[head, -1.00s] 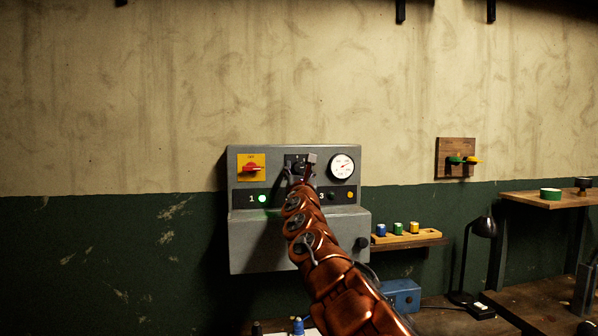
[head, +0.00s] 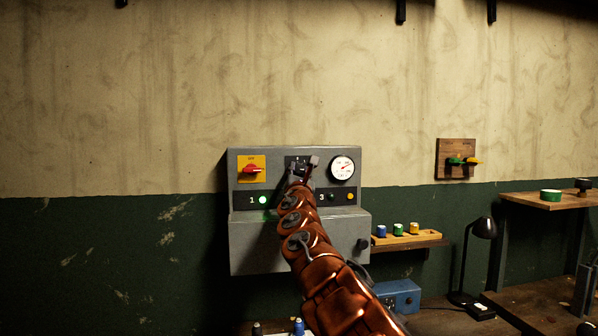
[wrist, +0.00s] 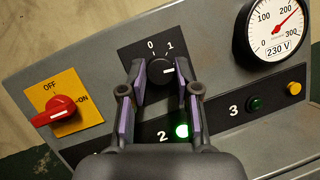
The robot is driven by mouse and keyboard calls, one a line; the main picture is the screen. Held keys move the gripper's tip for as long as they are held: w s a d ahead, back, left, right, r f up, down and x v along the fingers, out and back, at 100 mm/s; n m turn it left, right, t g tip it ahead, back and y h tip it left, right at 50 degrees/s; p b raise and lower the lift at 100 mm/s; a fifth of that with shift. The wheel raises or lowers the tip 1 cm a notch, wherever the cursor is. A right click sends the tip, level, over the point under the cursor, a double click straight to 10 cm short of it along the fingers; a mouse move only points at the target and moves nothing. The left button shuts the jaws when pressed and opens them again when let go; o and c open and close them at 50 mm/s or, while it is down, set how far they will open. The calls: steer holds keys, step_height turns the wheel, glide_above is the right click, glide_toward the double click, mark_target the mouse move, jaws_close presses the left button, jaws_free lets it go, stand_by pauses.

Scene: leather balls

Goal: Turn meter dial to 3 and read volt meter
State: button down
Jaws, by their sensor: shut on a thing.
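The black meter dial (wrist: 161,70) sits on a dark plate marked 0 and 1; other marks are hidden by my finger. Its white pointer line points right, past the 1. My gripper (wrist: 164,82) has its fingers on both sides of the dial, closed on it; my gripper (head: 303,170) covers most of it in the head view. The round white volt meter (wrist: 275,30) has a red needle between 200 and 300, and its window reads 230 V. It also shows in the head view (head: 342,168).
The lamp by 1 (head: 262,200) and the lamp by 2 (wrist: 182,131) glow green. The lamp by 3 (wrist: 254,104) is dark. A red switch (wrist: 54,111) on a yellow plate sits left of the dial. A small yellow button (wrist: 294,88) is at the right.

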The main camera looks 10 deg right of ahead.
steer(key=m+g+h+p, duration=0.1)
steer(key=m, duration=0.1)
steer(key=m+h+p, duration=0.1)
steer(key=m, duration=0.2)
steer(key=shift+a+r+g, duration=0.15)
steer(key=shift+g, duration=0.25)
steer(key=shift+m+g+h+p, duration=0.5)
steer(key=shift+m+g+p, duration=0.3)
steer(key=shift+m, duration=1.6)
steer(key=c, duration=0.8)
jaws_free()
steer(key=shift+c, duration=0.2)
steer(key=shift+s, duration=0.15)
